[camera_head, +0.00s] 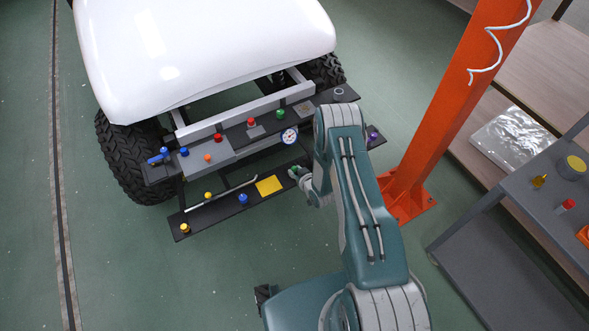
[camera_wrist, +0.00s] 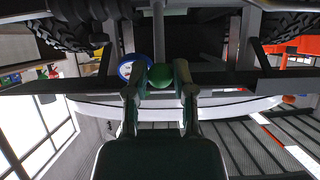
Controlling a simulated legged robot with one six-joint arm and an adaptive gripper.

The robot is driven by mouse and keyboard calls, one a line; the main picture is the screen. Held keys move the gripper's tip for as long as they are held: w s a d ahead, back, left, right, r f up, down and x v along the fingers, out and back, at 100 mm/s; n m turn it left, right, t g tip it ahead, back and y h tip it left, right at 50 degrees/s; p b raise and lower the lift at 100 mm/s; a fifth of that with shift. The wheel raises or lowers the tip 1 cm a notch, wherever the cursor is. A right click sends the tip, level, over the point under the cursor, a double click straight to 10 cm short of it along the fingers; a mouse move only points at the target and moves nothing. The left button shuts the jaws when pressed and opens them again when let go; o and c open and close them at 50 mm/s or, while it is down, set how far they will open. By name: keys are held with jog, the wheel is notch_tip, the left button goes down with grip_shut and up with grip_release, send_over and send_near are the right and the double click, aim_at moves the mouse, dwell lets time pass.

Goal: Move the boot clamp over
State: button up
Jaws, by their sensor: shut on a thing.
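My gripper (camera_wrist: 160,80) has its two fingers around a round green knob (camera_wrist: 160,76), which shows between the fingertips in the wrist view. In the head view my gripper (camera_head: 297,174) is at the right end of the lower black bar on the cart front, with a bit of green at its tip. I take the green-knobbed piece to be the boot clamp, but its body is hidden, and I cannot tell whether it touches the bar.
The cart's upper bar (camera_head: 227,138) carries several coloured knobs and a round gauge (camera_head: 289,135). A yellow plate (camera_head: 269,185) lies on the lower bar, left of my gripper. An orange post (camera_head: 436,115) and a grey side table (camera_head: 545,178) stand at right.

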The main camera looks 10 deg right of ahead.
jog(key=shift+s+d+f, duration=0.15)
jog(key=shift+s+f, duration=0.2)
jog(key=shift+s, duration=0.35)
jog(key=shift+s+d+f, duration=0.15)
jog(key=shift+s+f, duration=0.35)
jog(key=shift+s, duration=0.1)
jog(key=shift+s+d+f, duration=0.1)
jog(key=shift+s+f, duration=0.05)
jog(key=shift+s, duration=0.05)
grip_shut()
jog(key=shift+s+d+f, duration=0.2)
jog(key=shift+s+f, duration=0.5)
jog(key=shift+f, duration=0.1)
